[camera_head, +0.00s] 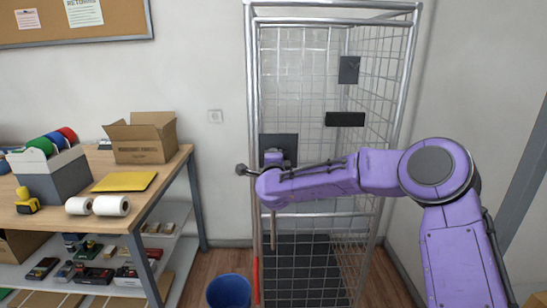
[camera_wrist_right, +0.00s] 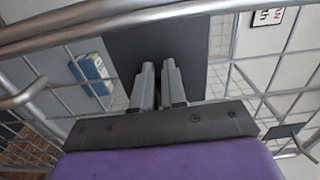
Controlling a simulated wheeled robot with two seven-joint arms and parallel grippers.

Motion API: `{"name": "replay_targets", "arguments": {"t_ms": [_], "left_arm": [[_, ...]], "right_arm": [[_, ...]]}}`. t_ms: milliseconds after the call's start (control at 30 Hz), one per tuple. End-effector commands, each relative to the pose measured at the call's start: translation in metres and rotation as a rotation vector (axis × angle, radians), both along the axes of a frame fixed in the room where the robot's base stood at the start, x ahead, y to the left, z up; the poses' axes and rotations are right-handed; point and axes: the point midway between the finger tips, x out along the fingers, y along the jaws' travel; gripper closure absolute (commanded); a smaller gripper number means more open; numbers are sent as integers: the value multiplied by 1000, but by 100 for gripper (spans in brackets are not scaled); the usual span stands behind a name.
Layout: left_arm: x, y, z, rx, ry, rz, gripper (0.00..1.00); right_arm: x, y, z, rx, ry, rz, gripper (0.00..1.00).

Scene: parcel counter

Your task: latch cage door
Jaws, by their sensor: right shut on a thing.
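The wire-mesh cage (camera_head: 330,40) stands against the wall in the middle of the head view, with a tubular metal frame. A dark plate (camera_head: 290,142) sits on the mesh near its left post; it also fills the space behind the fingers in the right wrist view (camera_wrist_right: 125,42). My right gripper (camera_head: 275,156) reaches across the cage front to this plate. In the wrist view its fingers (camera_wrist_right: 160,82) are close together, shut on a small dark part, apparently the door latch, mostly hidden between them. I cannot tell whether the door sits flush. My left gripper is not in view.
A workbench (camera_head: 175,170) at left holds an open carton (camera_head: 145,138), a yellow envelope (camera_head: 124,181) and white rolls (camera_head: 111,205). A blue bin (camera_head: 229,291) stands on the floor before the cage's left side. Metal bars cross close above my wrist camera.

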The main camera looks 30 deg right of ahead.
Motion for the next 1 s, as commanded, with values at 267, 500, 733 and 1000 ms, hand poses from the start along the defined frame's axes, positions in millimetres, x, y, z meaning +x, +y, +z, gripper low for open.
{"name": "replay_targets", "arguments": {"t_ms": [267,500,733,1000], "left_arm": [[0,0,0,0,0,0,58],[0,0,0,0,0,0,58],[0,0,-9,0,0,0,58],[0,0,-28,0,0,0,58]], "right_arm": [[1,-1,5,-5,-9,-2,75],[0,-1,2,-3,-4,-1,63],[-15,10,-1,0,-4,2,63],[-69,43,-1,-3,-5,2,63]]}}
